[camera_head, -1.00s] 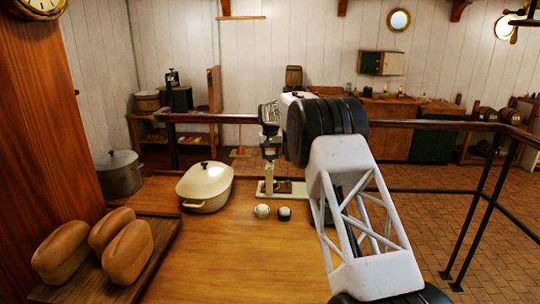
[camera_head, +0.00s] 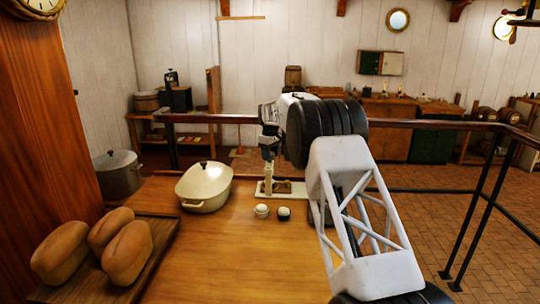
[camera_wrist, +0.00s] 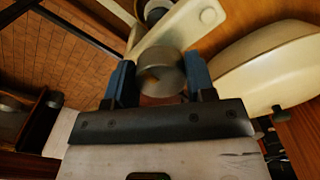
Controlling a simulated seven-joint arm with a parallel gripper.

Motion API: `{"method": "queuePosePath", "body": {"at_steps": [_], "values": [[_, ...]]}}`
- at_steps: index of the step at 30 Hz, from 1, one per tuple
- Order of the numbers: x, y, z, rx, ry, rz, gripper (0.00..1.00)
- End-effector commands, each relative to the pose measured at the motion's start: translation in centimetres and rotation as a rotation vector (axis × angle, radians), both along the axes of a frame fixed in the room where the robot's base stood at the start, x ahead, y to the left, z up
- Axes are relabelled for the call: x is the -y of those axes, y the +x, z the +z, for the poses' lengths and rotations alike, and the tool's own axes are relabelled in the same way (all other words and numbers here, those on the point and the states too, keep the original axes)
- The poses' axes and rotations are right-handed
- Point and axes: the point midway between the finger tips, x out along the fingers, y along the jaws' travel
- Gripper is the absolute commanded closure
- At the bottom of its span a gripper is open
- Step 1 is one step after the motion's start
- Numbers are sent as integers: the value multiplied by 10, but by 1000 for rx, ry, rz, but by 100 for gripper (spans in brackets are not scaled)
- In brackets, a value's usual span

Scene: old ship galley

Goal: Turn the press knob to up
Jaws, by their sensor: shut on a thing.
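The press stands on the wooden counter with its cream base (camera_head: 297,188) and a short upright column. Its top is mostly hidden by my gripper (camera_head: 268,150) in the head view. In the wrist view, a round grey metal knob (camera_wrist: 160,76) sits between the two blue fingers of my gripper (camera_wrist: 160,82). The fingers are shut on it from both sides. The press's cream base (camera_wrist: 182,33) shows beyond the knob. I cannot read any mark for the knob's position.
Loaves lie on a board (camera_head: 155,262) at the front left. The front middle of the counter (camera_head: 230,255) is clear. A dark rail (camera_head: 420,124) runs behind.

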Motion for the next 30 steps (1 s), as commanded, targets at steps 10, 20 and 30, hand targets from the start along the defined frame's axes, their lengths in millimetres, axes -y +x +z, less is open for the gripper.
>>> {"method": "queuePosePath", "body": {"at_steps": [10, 20, 30], "values": [[0, 0, 2, 3, 0, 54, 74], [0, 0, 2, 3, 0, 53, 39], [0, 0, 1, 1, 0, 53, 24]]}}
